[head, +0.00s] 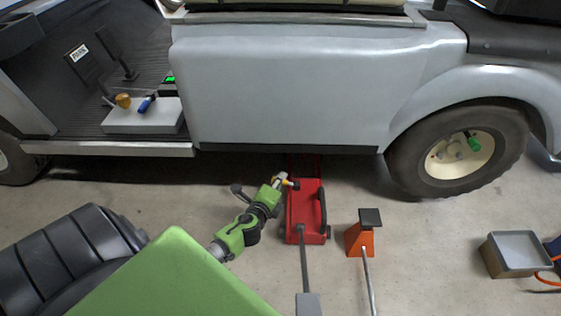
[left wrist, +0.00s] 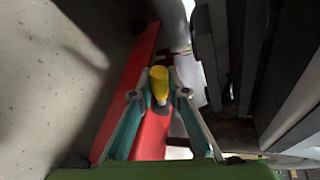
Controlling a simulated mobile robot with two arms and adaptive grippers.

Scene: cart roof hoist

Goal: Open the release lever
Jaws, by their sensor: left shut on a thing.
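The red floor jack (head: 303,212) stands on the floor with its far end under the cart. The release lever has a yellow grip (head: 289,182) and sits on the jack's left side. My left gripper (head: 281,180) reaches it from the lower left. In the left wrist view, the lever's yellow grip (left wrist: 159,83) is between my fingertips, which are shut on it. The jack's red body (left wrist: 153,135) runs behind the fingers. The lever's base is partly hidden by the grip and fingers. My right gripper is not in view.
The grey cart body (head: 290,85) stands above, with its wheel (head: 460,152) at the right. The jack's handle (head: 304,262) points toward me. An orange jack stand (head: 361,240) stands right of the jack. A grey tray (head: 517,248) is farther right. Bare floor lies between them.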

